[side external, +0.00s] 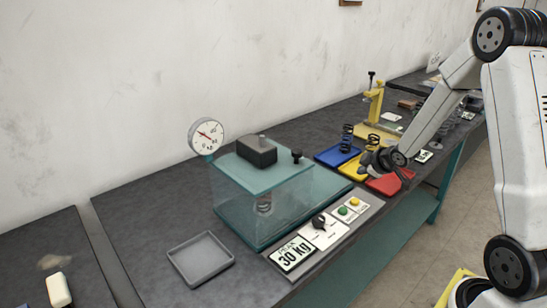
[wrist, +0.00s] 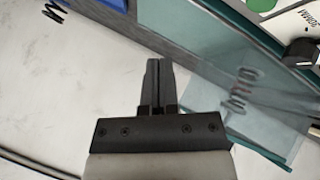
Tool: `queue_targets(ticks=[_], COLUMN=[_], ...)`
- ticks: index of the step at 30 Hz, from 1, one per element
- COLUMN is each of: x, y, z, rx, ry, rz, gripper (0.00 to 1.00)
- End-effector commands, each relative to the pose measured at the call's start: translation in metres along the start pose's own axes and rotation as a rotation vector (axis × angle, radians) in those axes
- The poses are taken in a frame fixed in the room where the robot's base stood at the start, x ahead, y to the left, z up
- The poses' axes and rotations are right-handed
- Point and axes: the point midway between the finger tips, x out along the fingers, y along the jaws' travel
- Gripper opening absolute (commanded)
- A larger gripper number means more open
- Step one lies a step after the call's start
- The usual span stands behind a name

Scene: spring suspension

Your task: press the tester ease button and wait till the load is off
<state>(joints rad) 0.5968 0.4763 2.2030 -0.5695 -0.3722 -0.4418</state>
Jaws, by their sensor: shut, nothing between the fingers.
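The teal tester (side external: 262,205) stands on the bench with clear walls and a spring (side external: 264,203) inside; the spring also shows through the wall in the wrist view (wrist: 240,92). A dark block sits on its top plate. The front panel has a green button (side external: 342,211) and a yellow button (side external: 354,202); their labels are too small to read, so I cannot tell which is the ease button. The green one shows at the wrist view's top edge (wrist: 262,4). My gripper (side external: 368,167) is shut and empty, above the coloured trays, apart from the buttons; its fingers (wrist: 157,65) show in the wrist view.
A round gauge (side external: 207,134) stands at the tester's back left. A black knob (side external: 318,222) and a "PEAK 30 kg" plate (side external: 292,254) lie left of the buttons. Blue (side external: 328,157), yellow (side external: 350,172) and red (side external: 385,186) trays lie right. An empty grey tray (side external: 200,260) is front left.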

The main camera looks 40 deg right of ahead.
Motion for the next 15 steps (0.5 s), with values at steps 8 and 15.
queue_targets(ticks=[8,15], x=[0.016,0.033], y=[-0.012,-0.025], z=[0.012,0.024], rx=[0.0,0.0], ry=[-0.002,-0.002], rz=[-0.002,-0.001], gripper=[0.0,0.0])
